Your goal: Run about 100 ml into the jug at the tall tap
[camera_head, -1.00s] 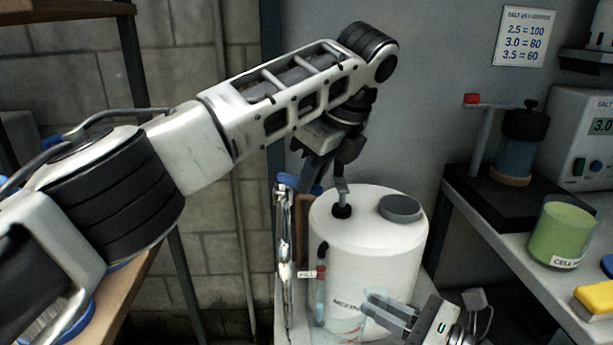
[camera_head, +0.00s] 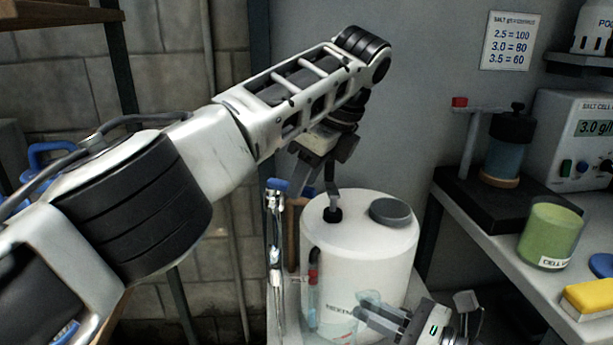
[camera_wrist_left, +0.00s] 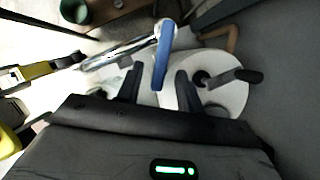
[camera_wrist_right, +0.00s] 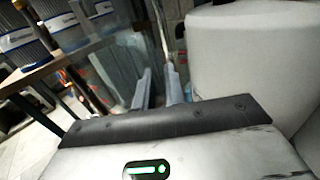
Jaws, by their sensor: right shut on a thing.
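The tall tap (camera_head: 275,245) is a slim chrome post with a blue lever (camera_head: 277,184) on top, left of a white drum. My left gripper (camera_head: 306,175) is beside the lever. In the left wrist view the lever (camera_wrist_left: 163,55) reaches between the open fingers (camera_wrist_left: 159,88), with a gap on each side. My right gripper (camera_head: 365,312) is shut on the clear jug (camera_head: 335,326), low in front of the drum and near the tap. The jug also shows in the right wrist view (camera_wrist_right: 112,70). I cannot tell whether water is in it.
The white drum (camera_head: 375,260) has a grey cap and a black knob with a lever, close to my left gripper. The right bench holds a green cup (camera_head: 550,236), a yellow sponge (camera_head: 590,299) and a salt meter (camera_head: 570,140). A wooden shelf stands at left.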

